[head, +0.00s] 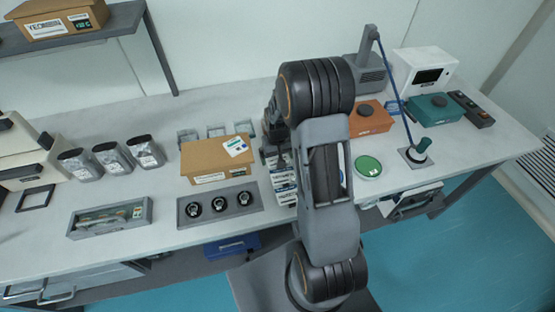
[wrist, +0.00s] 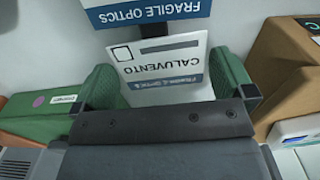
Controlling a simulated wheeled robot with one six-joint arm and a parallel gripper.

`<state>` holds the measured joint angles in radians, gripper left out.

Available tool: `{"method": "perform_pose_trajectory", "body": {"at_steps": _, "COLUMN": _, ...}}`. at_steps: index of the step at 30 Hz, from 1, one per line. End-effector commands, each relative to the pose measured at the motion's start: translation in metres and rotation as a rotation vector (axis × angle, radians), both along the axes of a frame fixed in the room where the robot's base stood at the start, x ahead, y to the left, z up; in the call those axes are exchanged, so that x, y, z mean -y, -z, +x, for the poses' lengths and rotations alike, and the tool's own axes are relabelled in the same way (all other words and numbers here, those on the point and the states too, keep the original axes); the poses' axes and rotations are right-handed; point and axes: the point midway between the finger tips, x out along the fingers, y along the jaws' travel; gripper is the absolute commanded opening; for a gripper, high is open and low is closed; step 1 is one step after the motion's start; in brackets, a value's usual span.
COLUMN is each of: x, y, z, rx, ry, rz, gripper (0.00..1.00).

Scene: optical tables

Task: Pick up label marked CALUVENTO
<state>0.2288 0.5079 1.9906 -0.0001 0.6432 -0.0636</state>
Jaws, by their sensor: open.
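The label marked CALUVENTO (wrist: 165,62) is a white card with a blue band, seen upside down in the wrist view. It lies between the two green fingertips of my gripper (wrist: 167,78), which is open with a gap visible at each side of the card. The near edge of the label is hidden by the dark gripper bar. Another label with a blue FRAGILE OPTICS band (wrist: 147,11) is just beyond it. In the head view a group of labels (head: 283,185) shows beside my arm, which hides part of it.
A cardboard box (head: 208,160) stands left of the labels, with a grey tray of three round black parts (head: 248,212) in front. A green disc (head: 368,166) lies right of my arm. In the wrist view a green box (wrist: 40,118) is at left and a brown box (wrist: 285,65) at right.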

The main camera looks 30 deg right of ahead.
Motion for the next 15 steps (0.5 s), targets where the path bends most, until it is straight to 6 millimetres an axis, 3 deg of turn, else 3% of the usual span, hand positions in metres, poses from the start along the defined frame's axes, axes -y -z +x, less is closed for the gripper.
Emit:
{"method": "perform_pose_trajectory", "body": {"at_steps": 7, "x": 0.0, "y": 0.0, "z": 0.0, "rx": 0.0, "ry": 0.0, "rz": 0.0, "gripper": 1.0}}
{"method": "perform_pose_trajectory", "body": {"at_steps": 15, "x": 0.0, "y": 0.0, "z": 0.0, "rx": 0.0, "ry": 0.0, "rz": 0.0, "gripper": 0.75}}
